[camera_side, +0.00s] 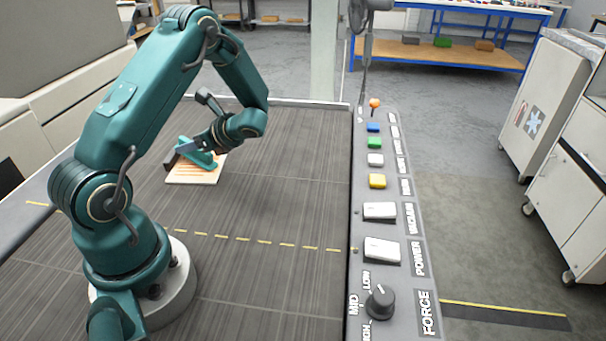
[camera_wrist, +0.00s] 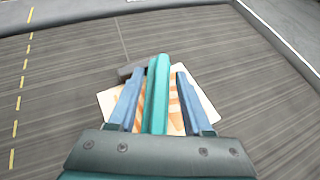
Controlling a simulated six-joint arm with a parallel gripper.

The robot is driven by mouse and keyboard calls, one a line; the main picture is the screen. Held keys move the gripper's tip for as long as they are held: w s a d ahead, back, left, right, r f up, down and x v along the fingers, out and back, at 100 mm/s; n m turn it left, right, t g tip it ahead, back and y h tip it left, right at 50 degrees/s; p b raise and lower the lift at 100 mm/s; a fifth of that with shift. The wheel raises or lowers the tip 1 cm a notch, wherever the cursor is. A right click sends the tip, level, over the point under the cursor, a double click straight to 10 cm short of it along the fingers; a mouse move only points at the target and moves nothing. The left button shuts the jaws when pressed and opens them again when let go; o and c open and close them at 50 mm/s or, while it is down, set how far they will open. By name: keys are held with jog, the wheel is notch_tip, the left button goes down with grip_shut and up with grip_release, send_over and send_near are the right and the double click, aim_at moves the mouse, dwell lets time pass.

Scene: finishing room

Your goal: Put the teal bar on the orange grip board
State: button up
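The teal bar (camera_side: 198,154) lies over the orange grip board, and in the wrist view the bar (camera_wrist: 158,92) reaches past the board's far edge. The grip board (camera_side: 190,178) is a pale plate with orange stripes on the dark table; it also shows in the wrist view (camera_wrist: 205,102). My gripper (camera_side: 210,140) is low over the board. In the wrist view its two blue fingers (camera_wrist: 158,76) stand apart on either side of the bar, with striped board showing in the gaps. Whether the bar rests fully flat is hard to tell.
A dark grey block (camera_wrist: 130,72) sits at the board's far left edge, close to the bar; it shows in the side view too (camera_side: 171,160). A control panel (camera_side: 384,215) with buttons and switches runs along the table's right. The table between is clear.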

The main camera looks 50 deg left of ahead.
jog(key=shift+r, duration=0.25)
jog(key=v, duration=1.2)
jog(key=s+d+r+n+t+h, duration=0.2)
jog(key=d+n+t+h, duration=0.1)
jog(key=d, duration=0.4)
jog(key=s+d+r+n+t+h, duration=0.2)
jog(key=d+n+t+h, duration=0.1)
jog(key=d+n, duration=0.3)
jog(key=s+d+r+n+t+h, duration=0.2)
jog(key=d+n+t+h, duration=0.2)
jog(key=d, duration=0.4)
jog(key=shift+s+r+n+h, duration=0.3)
jog(key=shift+s+r+h, duration=0.05)
jog(key=shift+h, duration=0.35)
